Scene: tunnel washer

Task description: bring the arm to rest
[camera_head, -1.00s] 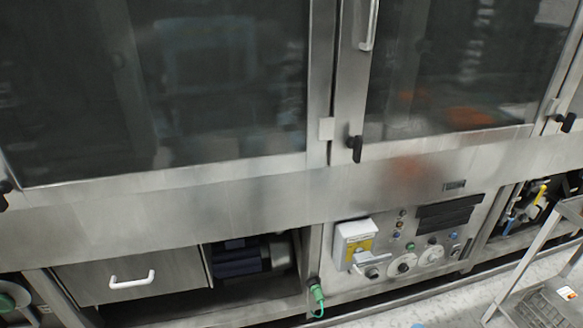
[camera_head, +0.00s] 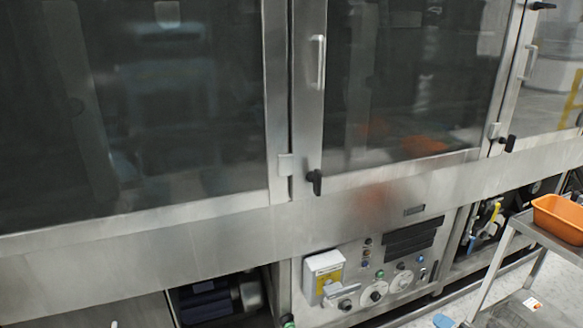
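Neither of my arms and neither gripper shows in the head view. The tunnel washer (camera_head: 160,232) fills most of the picture, with large dark glass doors in steel frames. The middle glass door (camera_head: 420,75) has an upright handle (camera_head: 320,62) and a black latch (camera_head: 315,182) at its lower left. The doors look closed. A control panel (camera_head: 362,278) with knobs, buttons and a white box (camera_head: 323,272) is set below the middle door.
A metal cart (camera_head: 497,262) stands at the lower right with an orange bin (camera_head: 560,218) on its top. Pale floor (camera_head: 458,300) shows between the cart and the washer. A dark open bay (camera_head: 212,300) is below the left door.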

